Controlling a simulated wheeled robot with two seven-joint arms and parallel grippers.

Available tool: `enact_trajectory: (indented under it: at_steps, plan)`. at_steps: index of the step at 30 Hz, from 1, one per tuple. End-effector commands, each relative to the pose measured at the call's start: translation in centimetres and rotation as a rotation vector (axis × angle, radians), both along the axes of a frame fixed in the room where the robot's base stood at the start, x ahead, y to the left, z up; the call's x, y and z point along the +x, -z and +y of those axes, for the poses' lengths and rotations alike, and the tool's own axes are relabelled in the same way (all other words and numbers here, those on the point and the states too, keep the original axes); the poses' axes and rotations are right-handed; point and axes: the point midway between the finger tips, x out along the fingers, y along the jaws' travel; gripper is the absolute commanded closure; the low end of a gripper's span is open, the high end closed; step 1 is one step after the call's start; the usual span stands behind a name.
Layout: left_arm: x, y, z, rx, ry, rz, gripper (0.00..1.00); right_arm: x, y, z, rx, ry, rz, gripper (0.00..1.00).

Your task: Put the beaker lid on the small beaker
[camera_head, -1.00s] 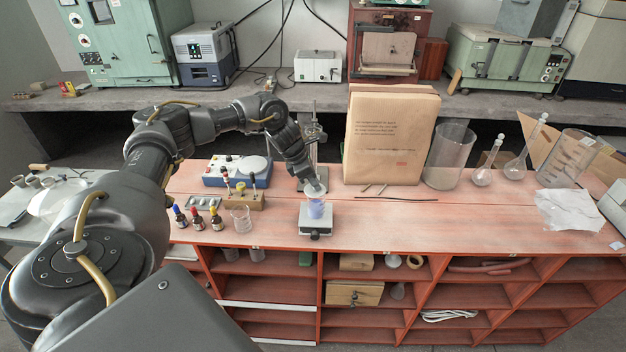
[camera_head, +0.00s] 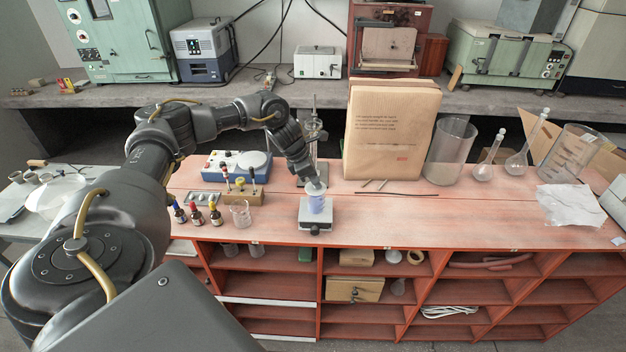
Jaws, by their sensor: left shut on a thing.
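A small beaker (camera_head: 316,205) with bluish-purple contents stands upright on a small grey device with a pale top (camera_head: 315,227) near the front of the red bench. My left gripper (camera_head: 315,186) points down right at the beaker's mouth. It is shut on a small pale thing, apparently the beaker lid, mostly hidden by the fingers. I cannot tell whether the lid touches the rim. A second, clear empty-looking beaker (camera_head: 240,215) stands to the left. My right gripper is not in view.
Dropper bottles (camera_head: 197,213) and a wooden rack (camera_head: 240,195) stand left of the device. A metal stand (camera_head: 315,130) rises close behind the gripper. A large brown package (camera_head: 392,130) stands right of it. The bench front right of the device is clear.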

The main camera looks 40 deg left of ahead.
Motion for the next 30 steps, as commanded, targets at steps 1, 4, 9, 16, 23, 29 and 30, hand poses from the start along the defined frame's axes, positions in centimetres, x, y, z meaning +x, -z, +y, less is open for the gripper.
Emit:
enact_trajectory:
  at_steps: [1, 4, 9, 16, 23, 29, 30]
  plan:
    - [0.07, 0.04, -0.05, 0.0, 0.0, 0.0, 1.0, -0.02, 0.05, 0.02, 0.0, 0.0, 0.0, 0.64]
    - [0.12, 0.01, -0.07, 0.0, 0.0, 0.0, 1.0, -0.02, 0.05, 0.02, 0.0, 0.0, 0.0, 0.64]
    - [0.12, 0.0, -0.08, 0.0, 0.0, 0.0, 1.0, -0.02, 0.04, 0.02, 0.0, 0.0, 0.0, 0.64]
    - [0.13, 0.3, -0.09, 0.0, 0.0, 0.0, 1.0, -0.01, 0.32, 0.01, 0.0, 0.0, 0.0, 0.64]
    - [0.15, 0.39, -0.09, -0.001, 0.0, -0.001, 1.0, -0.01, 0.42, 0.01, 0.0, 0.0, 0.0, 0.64]
    - [0.13, 0.46, -0.09, -0.001, 0.0, -0.001, 1.0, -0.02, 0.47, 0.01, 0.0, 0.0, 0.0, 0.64]
    - [0.13, 0.53, -0.09, -0.001, 0.0, -0.001, 1.0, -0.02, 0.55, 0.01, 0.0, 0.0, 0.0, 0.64]
